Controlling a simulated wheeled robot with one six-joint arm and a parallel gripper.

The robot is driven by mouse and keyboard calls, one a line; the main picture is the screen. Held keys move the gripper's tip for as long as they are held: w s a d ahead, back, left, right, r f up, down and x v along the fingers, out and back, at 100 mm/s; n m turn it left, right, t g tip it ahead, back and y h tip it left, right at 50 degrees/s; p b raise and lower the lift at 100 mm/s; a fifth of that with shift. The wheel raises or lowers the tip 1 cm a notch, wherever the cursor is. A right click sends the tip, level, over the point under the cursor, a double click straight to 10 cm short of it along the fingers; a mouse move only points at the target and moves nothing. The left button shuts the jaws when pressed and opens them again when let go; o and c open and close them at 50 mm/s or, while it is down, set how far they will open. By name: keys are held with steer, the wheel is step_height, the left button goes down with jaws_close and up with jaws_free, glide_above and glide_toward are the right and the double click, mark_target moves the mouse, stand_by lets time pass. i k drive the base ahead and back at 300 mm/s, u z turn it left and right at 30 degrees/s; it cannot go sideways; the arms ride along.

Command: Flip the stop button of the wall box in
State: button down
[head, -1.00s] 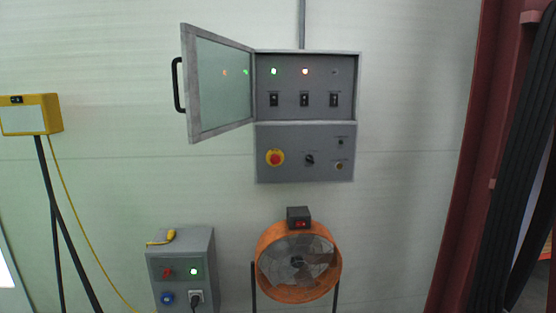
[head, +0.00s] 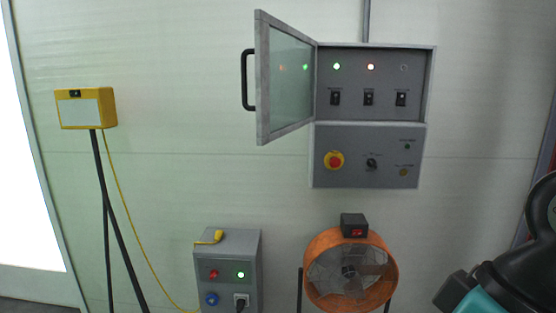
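The grey wall box (head: 367,183) hangs on the pale wall. Its upper glass door (head: 285,85) stands open to the left. The stop button (head: 333,161), a red mushroom head on a yellow ring, is at the left of the box's lower panel. I cannot tell from this view whether it is pressed in or out. Nothing touches it. Black and teal links of my arm (head: 505,268) show at the lower right, well apart from the box. My gripper's fingers are not in view.
The lower panel also has a black rotary knob (head: 371,163). Switches (head: 368,98) and lamps sit behind the open door. An orange fan (head: 318,292) and a grey socket box (head: 228,262) stand below. A yellow box on a tripod (head: 87,109) is at left. The black door handle (head: 246,80) sticks out left.

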mark_target(335, 162)
steer(key=u, duration=0.3)
steer(key=i, duration=1.1)
steer(key=z, duration=0.3)
